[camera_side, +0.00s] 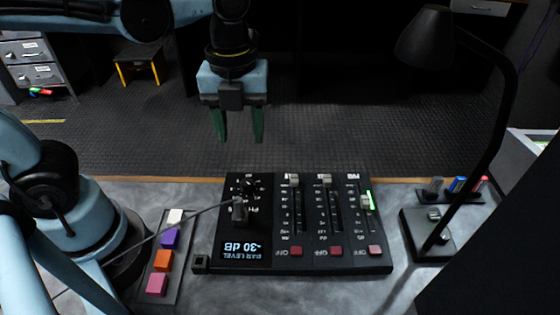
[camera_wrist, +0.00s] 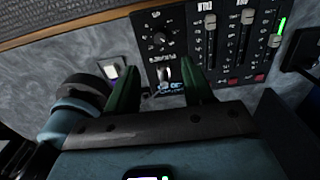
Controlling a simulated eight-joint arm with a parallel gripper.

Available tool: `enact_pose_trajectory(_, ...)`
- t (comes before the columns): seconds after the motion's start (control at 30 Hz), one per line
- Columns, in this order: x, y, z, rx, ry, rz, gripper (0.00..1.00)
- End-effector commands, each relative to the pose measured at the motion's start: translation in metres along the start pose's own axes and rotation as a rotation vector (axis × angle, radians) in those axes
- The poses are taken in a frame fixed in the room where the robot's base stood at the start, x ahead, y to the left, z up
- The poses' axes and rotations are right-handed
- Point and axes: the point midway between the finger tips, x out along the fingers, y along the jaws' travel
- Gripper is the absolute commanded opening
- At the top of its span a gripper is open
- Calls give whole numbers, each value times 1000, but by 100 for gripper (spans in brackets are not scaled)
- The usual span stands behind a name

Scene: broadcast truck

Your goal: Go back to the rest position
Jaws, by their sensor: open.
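My gripper (camera_side: 238,125) hangs in the air above the back edge of the desk in the side view. Its two green fingers point down and stand apart, with nothing between them. The audio mixer panel (camera_side: 267,259) lies on the desk below and nearer the camera; its display reads -30 dB. It has three faders, and a green light is lit beside the right one. In the wrist view the green fingers (camera_wrist: 160,88) stand apart in front of the mixer panel (camera_wrist: 178,40) and partly cover its lower left part.
A strip of coloured buttons (camera_side: 162,262) lies left of the mixer. A black desk lamp (camera_side: 425,35) stands at the right, near a small holder with coloured knobs (camera_side: 457,185). A cable crosses the desk to the mixer. A stool (camera_side: 138,62) stands on the open floor behind.

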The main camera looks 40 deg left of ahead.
Motion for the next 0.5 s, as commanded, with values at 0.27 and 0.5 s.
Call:
enact_pose_trajectory(0.27, 1, 2, 2, -77, -10, -18, 52)
enact_pose_trajectory(0.5, 7, 10, 17, -597, -47, -154, 52)
